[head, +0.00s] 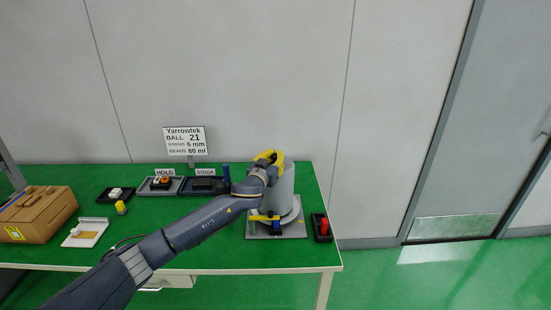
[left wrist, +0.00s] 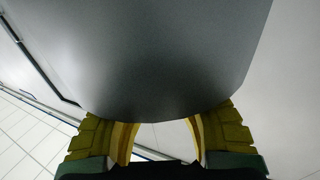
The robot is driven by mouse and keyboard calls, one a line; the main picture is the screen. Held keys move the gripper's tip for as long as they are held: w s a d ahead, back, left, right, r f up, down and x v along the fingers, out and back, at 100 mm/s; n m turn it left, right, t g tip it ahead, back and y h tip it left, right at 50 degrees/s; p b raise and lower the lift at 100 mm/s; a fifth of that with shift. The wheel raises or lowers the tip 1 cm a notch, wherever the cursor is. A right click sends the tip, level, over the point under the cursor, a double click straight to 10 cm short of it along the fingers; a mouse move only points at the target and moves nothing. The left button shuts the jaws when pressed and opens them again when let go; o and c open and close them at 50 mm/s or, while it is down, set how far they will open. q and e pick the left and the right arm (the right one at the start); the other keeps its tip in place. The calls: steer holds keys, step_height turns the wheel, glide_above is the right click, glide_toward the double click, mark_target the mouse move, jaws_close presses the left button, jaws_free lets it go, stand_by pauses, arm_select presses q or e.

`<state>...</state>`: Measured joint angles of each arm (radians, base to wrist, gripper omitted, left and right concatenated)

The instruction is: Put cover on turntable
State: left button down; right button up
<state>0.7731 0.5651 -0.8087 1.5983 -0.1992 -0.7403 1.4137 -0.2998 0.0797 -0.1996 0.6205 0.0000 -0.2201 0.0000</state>
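The cover (head: 284,192), a plain grey cylinder, stands upright over the turntable (head: 292,229) near the right end of the green table. I cannot tell whether its lower rim rests on the turntable or is just above it. My left gripper (head: 268,157), with yellow fingers, is at the top of the cover, reaching in from the left. In the left wrist view the cover (left wrist: 150,60) fills the upper middle and hides the fingertips. The yellow fingers show spread apart at its edge, and their grip is hidden. My right gripper is not in view.
A black tray with a red item (head: 323,228) sits right of the turntable. Left are the STOCK tray (head: 204,186), HOLD tray (head: 160,186), a yellow item (head: 121,208), a white plate (head: 85,232) and a cardboard box (head: 38,213). A sign (head: 186,141) stands behind.

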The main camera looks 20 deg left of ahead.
arm_select(q)
steer(key=shift+f, duration=0.4)
steer(key=c, duration=1.6)
jaws_free()
steer(key=shift+o, duration=0.2)
steer(key=shift+s, duration=0.1)
steer(key=s+a, duration=0.1)
steer(key=s, duration=1)
steer(key=shift+s, duration=0.4)
